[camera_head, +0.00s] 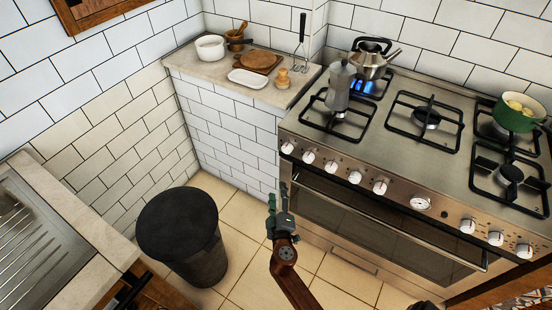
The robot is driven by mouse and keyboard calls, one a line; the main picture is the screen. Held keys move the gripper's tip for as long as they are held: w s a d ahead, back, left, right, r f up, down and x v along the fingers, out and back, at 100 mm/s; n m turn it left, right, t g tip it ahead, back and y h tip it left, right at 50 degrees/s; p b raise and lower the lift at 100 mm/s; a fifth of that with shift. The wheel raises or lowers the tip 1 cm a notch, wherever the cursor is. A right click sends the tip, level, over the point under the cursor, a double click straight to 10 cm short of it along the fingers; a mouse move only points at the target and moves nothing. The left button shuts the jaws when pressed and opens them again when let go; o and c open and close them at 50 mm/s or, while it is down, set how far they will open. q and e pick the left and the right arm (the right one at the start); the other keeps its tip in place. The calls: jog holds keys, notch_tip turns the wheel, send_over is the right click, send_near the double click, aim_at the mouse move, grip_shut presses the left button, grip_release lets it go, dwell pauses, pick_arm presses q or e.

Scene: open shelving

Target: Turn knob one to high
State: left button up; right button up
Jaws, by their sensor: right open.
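The steel stove (400,170) stands at the right with a row of white knobs along its front panel. The leftmost knob (287,148) is at the panel's left end. Beside it to the right are a second knob (308,157) and a third knob (331,167). No knob number is readable, and the knobs' settings are too small to tell. My right gripper (278,195) is open and empty, in front of the stove's left end. In the picture it is below the leftmost knob and apart from it. My left gripper is not in view.
A moka pot (339,86) and a kettle (374,62) stand on the left burners, with blue flame under the kettle. A green pot (514,117) is at the right. A black bin (182,234) stands left of my gripper. Tiled floor (245,255) is clear between bin and stove.

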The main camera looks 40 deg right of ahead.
aim_at(286, 152)
notch_tip(286, 152, up, 12)
jog(key=s+d+m+t+h+b, duration=0.1)
jog(key=d+m+h+b, duration=0.1)
jog(key=h+b, duration=0.15)
jog(key=shift+h, duration=0.45)
jog(key=x, duration=0.5)
jog(key=r+x, duration=0.1)
jog(key=x, duration=0.1)
jog(key=shift+w+p, duration=0.1)
jog(key=shift+p, duration=0.2)
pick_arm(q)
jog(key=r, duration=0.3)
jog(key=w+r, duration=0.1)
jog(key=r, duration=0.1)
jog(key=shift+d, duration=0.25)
pick_arm(e)
jog(key=shift+c, duration=0.7)
jog(key=c, duration=1)
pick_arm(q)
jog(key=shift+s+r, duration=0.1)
